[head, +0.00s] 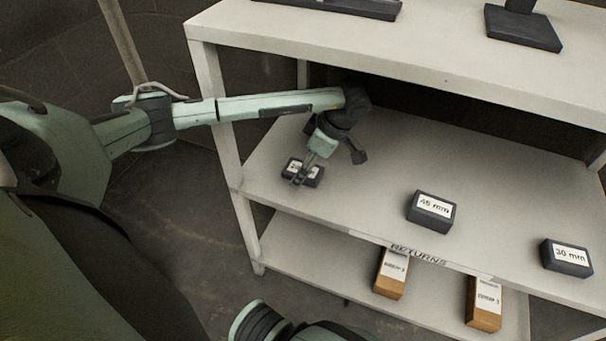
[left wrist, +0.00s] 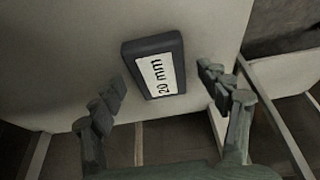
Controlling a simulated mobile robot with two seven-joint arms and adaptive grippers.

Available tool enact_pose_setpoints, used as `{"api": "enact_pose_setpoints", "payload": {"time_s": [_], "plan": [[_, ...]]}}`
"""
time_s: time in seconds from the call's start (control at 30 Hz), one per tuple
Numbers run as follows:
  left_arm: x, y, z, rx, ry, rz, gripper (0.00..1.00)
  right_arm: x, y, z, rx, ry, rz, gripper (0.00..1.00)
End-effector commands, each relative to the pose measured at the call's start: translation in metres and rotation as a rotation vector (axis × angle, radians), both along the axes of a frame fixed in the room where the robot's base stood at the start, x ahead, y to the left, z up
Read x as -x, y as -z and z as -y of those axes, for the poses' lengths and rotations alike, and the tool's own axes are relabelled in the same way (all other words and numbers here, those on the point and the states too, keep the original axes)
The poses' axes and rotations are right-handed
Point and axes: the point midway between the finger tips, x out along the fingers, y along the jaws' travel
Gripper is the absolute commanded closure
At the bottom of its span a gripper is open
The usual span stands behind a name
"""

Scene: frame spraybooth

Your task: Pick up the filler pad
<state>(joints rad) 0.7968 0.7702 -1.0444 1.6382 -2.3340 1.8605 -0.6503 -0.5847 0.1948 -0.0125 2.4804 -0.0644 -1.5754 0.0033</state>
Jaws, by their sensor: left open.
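A dark block labelled "20 mm" (left wrist: 153,66), a likely filler pad, lies on the middle shelf. In the head view it (head: 317,173) sits near the shelf's left end, partly hidden by my left gripper (head: 301,176). In the left wrist view my left gripper (left wrist: 160,93) is open and empty, with one finger to each side of the block. The block is apart from both fingers. Two similar dark blocks, labelled "45 mm" (head: 431,212) and "30 mm" (head: 567,258), lie further right on the same shelf. My right gripper does not show.
The pale shelf unit (head: 350,212) has a top board (head: 400,40) above the left arm's reach area. A "RETURNS" label (head: 418,254) is on the middle shelf's front edge. Two brown boxes (head: 391,274) (head: 484,303) stand on the lower shelf. The middle shelf between the blocks is clear.

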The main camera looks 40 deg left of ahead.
Motion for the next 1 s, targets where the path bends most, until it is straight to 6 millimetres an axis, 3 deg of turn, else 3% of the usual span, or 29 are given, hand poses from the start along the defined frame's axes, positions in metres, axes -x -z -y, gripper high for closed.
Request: {"api": "enact_pose_setpoints", "payload": {"time_s": [0.97,1.0], "plan": [[0.0001,0.0047,-0.0003,-0.001,0.0,0.0,0.24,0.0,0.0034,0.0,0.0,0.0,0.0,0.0],[0.0001,0.0047,-0.0003,-0.001,0.0,0.0,0.28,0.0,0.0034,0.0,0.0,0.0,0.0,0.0]]}}
